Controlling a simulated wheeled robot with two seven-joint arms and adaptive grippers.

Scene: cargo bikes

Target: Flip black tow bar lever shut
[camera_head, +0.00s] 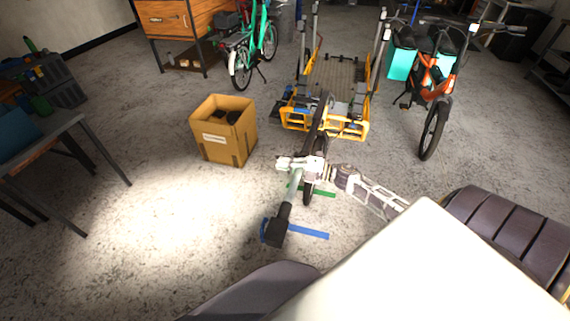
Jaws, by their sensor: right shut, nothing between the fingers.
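The tow bar runs from the front of a yellow and grey cargo trailer (336,75) toward me. Its black upper part (320,117) slopes down behind my right gripper. A pale tube (292,187) continues below to a black coupling head (279,229) with blue parts. I cannot pick out the black lever for certain; it may be hidden by the gripper or blend into the black bar. My right gripper (284,162) comes in from the right over the tow bar, shut and empty. I cannot tell whether it touches the bar. My left gripper is not in view.
A blue bar (308,235) and a green bar (321,194) stick out near the tow bar. A cardboard box (223,142) stands left of it. An orange cargo bike (436,85) stands right, a green bike (250,55) behind. A table (50,140) is far left. Floor between is clear.

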